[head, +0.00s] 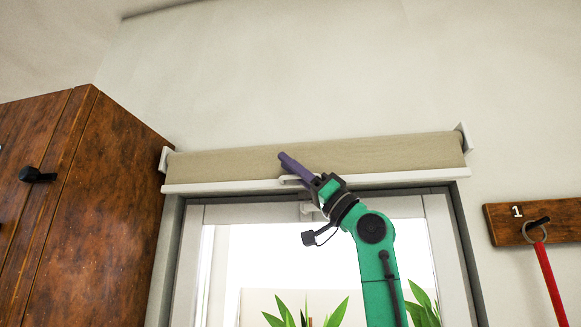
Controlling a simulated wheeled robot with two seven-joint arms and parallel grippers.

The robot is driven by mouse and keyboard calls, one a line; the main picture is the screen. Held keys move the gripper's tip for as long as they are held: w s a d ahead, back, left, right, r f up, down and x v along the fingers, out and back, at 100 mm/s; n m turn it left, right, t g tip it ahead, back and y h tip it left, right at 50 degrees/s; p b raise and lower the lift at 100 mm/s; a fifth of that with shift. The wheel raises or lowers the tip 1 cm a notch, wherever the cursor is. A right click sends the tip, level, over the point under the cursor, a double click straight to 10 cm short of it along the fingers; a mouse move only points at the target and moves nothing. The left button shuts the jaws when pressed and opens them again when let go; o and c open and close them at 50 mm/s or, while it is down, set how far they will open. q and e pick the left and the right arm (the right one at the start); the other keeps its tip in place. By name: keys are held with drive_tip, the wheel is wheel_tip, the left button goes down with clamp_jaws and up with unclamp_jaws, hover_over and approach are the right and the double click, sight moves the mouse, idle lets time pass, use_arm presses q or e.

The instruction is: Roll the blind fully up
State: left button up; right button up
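The beige blind (220,162) is rolled up in a thick roll between two white wall brackets above the window. Its white bottom bar (225,187) hangs just under the roll, at the top of the window frame. A small white handle (288,179) shows near the middle of the bar. My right gripper (292,166), with purple fingers on a green arm, reaches up from below to the handle. Its fingers overlap the handle and the roll in the picture. Whether they close on the handle is hidden by the viewing angle. My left gripper is out of view.
A brown wooden cabinet (90,200) with a black knob stands at the left, near the blind's left end. At the right, a wooden hook board (510,222) holds a ring with a red strap (549,285). Green plants (300,315) show at the window's bottom.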

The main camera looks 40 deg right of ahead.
drive_tip(key=b+v, duration=0.9)
drive_tip(key=v, duration=0.5)
drive_tip(key=shift+s+f, duration=0.2)
drive_tip(key=shift+f, duration=0.05)
